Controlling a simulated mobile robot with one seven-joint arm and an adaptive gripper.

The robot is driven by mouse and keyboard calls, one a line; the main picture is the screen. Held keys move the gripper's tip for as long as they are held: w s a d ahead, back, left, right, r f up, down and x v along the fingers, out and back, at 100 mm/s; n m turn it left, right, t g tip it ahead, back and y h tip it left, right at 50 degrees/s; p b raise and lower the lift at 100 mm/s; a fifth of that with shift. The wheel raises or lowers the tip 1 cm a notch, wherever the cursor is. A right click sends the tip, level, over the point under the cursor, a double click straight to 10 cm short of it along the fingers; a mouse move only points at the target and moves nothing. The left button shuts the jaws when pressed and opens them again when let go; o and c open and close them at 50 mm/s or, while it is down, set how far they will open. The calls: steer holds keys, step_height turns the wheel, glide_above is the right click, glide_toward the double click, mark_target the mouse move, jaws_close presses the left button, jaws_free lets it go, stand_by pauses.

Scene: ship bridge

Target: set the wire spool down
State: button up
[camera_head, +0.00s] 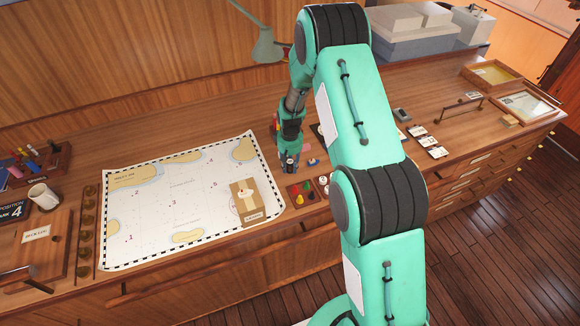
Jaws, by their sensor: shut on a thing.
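My gripper (288,166) is low over the wooden counter, just right of the chart and behind a small dark tray. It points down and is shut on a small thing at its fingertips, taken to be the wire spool. The spool is mostly hidden by the fingers, and its shape and colour are too small to make out. I cannot tell whether it touches the counter. A small blue and red item (313,162) lies on the counter just right of my gripper.
A small tray (301,193) of coloured pieces lies in front of my gripper. Cards (428,142) and frames (525,105) lie at right. A green lamp (266,46) stands behind. My arm hides part of the counter.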

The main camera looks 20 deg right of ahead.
mark_target(290, 162)
steer(key=o, duration=1.2)
steer(key=shift+f, duration=0.1)
steer(key=shift+c, duration=0.2)
steer(key=shift+s+r+b, duration=0.1)
steer(key=shift+r+b, duration=0.45)
steer(key=shift+r, duration=5.6)
steer(key=shift+r, duration=0.1)
